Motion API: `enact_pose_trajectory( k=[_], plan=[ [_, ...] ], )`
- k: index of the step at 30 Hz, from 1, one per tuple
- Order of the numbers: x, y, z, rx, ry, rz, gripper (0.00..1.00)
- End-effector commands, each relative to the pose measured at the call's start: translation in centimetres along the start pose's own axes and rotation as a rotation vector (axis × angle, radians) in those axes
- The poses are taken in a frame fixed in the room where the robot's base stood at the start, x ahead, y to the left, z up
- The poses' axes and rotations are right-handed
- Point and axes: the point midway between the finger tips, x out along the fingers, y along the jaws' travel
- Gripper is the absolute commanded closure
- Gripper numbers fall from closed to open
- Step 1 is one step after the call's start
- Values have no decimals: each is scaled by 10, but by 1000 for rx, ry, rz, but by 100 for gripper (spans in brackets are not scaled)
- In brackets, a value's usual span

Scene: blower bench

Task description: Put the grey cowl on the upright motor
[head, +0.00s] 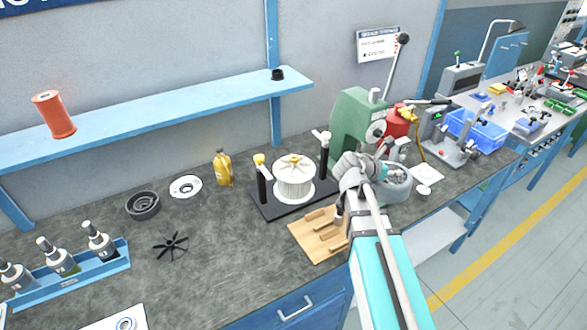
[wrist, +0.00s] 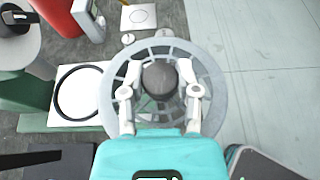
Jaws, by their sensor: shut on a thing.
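The grey cowl (head: 397,193) is a round, spoked cover with a dark knob in its middle. My gripper (head: 372,172) is shut on that knob and holds the cowl near the bench's front edge, to the right of the motor. In the wrist view my gripper (wrist: 160,78) has a fingertip on each side of the knob, and the cowl's pale ring (wrist: 215,95) spreads around it. The upright motor (head: 294,182) is a white ribbed cylinder standing on a black base plate (head: 268,207) between two posts. The cowl is apart from the motor.
A green press (head: 352,122) and a red container (head: 398,122) stand behind my gripper. A wooden slotted board (head: 308,246) lies in front of the motor.

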Motion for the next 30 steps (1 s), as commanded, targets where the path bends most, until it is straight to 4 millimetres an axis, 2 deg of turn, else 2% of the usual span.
enact_pose_trajectory(
  k=[5,11,21,30],
  plan=[
    [-16,10,2,-9,0,21,100],
    [-53,34,5,-29,0,70,100],
    [-148,82,6,-78,0,190,100],
    [-239,113,5,-122,-1,297,100]
  ],
)
